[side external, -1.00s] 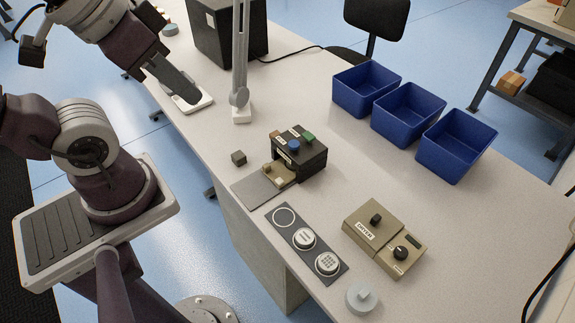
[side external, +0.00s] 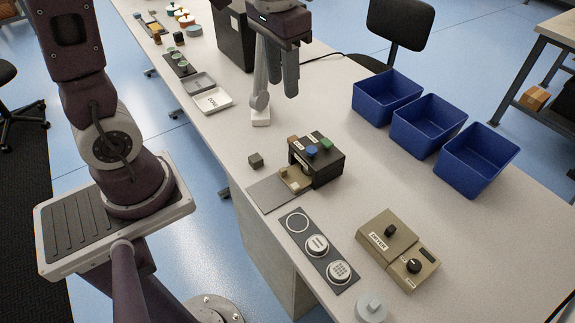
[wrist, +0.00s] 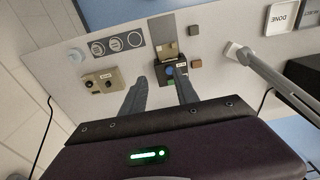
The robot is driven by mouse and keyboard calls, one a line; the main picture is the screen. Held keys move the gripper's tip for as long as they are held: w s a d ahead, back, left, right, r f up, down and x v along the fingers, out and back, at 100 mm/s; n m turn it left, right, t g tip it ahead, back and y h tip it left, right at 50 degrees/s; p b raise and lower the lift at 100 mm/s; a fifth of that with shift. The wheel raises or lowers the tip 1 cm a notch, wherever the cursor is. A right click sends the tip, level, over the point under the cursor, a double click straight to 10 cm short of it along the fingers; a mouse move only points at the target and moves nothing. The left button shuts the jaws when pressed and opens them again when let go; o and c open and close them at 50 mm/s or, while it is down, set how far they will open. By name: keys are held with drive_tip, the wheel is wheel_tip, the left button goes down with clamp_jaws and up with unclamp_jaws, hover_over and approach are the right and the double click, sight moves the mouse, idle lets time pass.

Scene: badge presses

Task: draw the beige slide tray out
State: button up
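The black press (side external: 328,170) stands on the bench with a blue button (side external: 311,151) and a green button (side external: 326,144) on top. The beige slide tray (side external: 300,183) shows at its front opening, above a grey plate (side external: 268,195), with a small pale raised piece on it. How far the tray sits inside is hard to tell. The tray also shows in the wrist view (wrist: 166,48). My gripper (side external: 282,90) is open and empty, fingers pointing down, above and behind the press and apart from it. In the wrist view my fingertips (wrist: 161,76) lie around the press's line of sight.
A strip of round pieces (side external: 335,262) and a beige driver box (side external: 378,240) are in front. Blue bins (side external: 428,139) line the right.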

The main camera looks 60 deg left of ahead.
drive_tip(key=w+a+f+g, duration=0.2)
drive_tip(key=w+f, duration=0.2)
drive_tip(key=f, duration=0.2)
drive_tip(key=g, duration=0.3)
approach(283, 169)
drive_tip(key=f, duration=0.2)
drive_tip(key=shift+g, duration=0.3)
drive_tip(key=x, duration=0.5)
drive_tip(key=shift+s+f, duration=0.2)
drive_tip(key=shift+s, duration=0.1)
drive_tip(key=shift+s+f, duration=0.2)
drive_tip(key=shift+f, duration=0.35)
clamp_jaws()
